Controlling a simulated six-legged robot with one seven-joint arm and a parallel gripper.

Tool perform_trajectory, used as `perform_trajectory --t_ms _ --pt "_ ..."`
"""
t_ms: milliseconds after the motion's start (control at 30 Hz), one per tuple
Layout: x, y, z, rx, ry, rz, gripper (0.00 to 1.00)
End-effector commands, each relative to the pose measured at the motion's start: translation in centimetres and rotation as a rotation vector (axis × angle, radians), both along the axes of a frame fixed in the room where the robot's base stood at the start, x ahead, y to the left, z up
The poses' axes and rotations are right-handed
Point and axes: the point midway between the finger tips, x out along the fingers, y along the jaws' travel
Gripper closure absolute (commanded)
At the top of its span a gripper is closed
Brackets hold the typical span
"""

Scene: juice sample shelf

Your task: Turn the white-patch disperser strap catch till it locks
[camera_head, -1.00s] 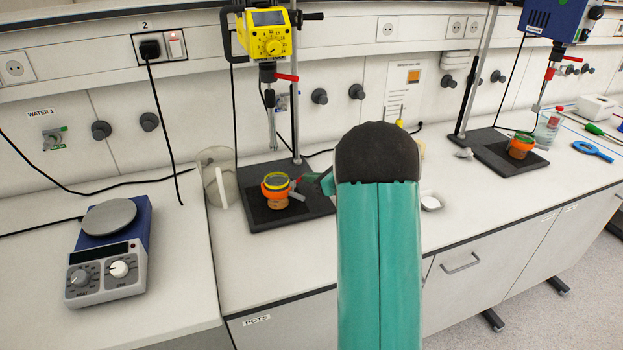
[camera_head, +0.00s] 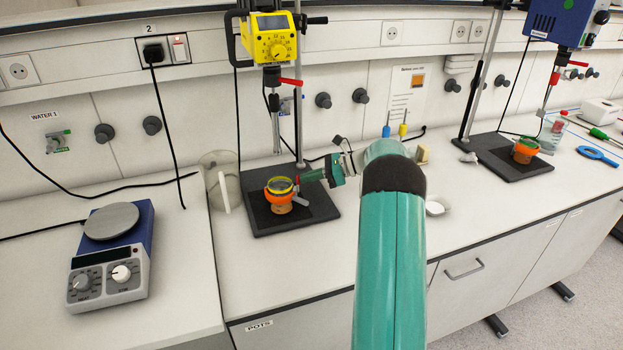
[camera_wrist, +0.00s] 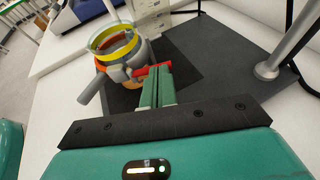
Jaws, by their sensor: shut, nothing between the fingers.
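The yellow-headed disperser (camera_head: 270,38) stands at the back of the left stand, over a dark base plate (camera_head: 262,224). On the plate sits a pot (camera_head: 279,203) with a yellow ring on top and an orange strap (camera_head: 279,190) around it. In the wrist view the strap (camera_wrist: 123,53) carries a grey lever (camera_wrist: 90,88) and a red catch (camera_wrist: 151,70). My gripper (camera_wrist: 156,74) is shut and empty, its green fingertips right by the red catch; contact cannot be told. In the head view my gripper (camera_head: 307,177) is just right of the pot. I cannot make out a white patch.
A second stand with a blue disperser (camera_head: 560,20) and an orange-strapped pot (camera_head: 526,151) is at right. A hotplate (camera_head: 112,250) is at left. A steel post (camera_wrist: 268,68) rises from the plate. A white dish (camera_head: 437,206) lies right of my arm.

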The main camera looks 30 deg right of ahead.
Motion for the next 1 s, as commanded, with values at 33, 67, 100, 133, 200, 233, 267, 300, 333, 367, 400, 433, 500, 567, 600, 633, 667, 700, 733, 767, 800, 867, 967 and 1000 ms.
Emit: perform_trajectory --t_ms 33,67,100,133,200,233,267,300,333,367,400,433,500,567,600,633,667,700,733,767,800,867,967,1000 --pt "0.2 0.1 0.1 0.0 -0.001 0.0 1.0" --pt "0.3 0.1 0.1 0.0 -0.002 -0.001 1.0" --pt "0.4 0.1 0.1 -0.001 -0.001 -0.002 1.0" --pt "0.5 0.1 0.1 -0.001 -0.001 -0.002 1.0" --pt "0.7 0.2 0.1 0.0 -0.002 -0.002 1.0" --pt "0.8 0.3 0.1 0.0 -0.001 -0.003 1.0" --pt "0.9 0.3 0.1 0.0 -0.001 -0.003 1.0" --pt "1.0 0.4 0.1 0.0 -0.001 -0.003 1.0" --pt "1.1 0.4 0.1 0.0 -0.002 -0.002 1.0" --pt "1.1 0.5 0.1 0.0 -0.002 -0.002 1.0" --pt "1.2 0.5 0.1 0.0 -0.002 -0.002 1.0" --pt "1.3 0.6 0.1 0.0 -0.002 -0.002 1.0" --pt "1.4 0.6 0.1 -0.001 -0.002 -0.002 1.0" --pt "1.4 0.7 0.1 -0.001 -0.001 -0.003 1.0" --pt "1.5 0.7 0.0 -0.001 -0.001 -0.003 1.0" --pt "1.5 0.7 0.1 -0.001 -0.001 -0.004 1.0" --pt "1.5 0.7 0.1 -0.001 -0.001 -0.003 1.0" --pt "1.5 0.7 0.1 -0.001 -0.001 -0.003 1.0" --pt "1.5 0.7 0.1 -0.001 -0.001 -0.003 1.0" --pt "1.5 0.8 0.1 -0.001 -0.001 -0.003 1.0" --pt "1.6 0.8 0.1 -0.001 -0.001 -0.003 1.0" --pt "1.6 0.8 0.1 -0.001 -0.001 -0.003 1.0" --pt "1.6 0.8 0.1 0.0 -0.001 -0.003 1.0" --pt "1.6 0.8 0.1 0.0 -0.001 -0.003 1.0"
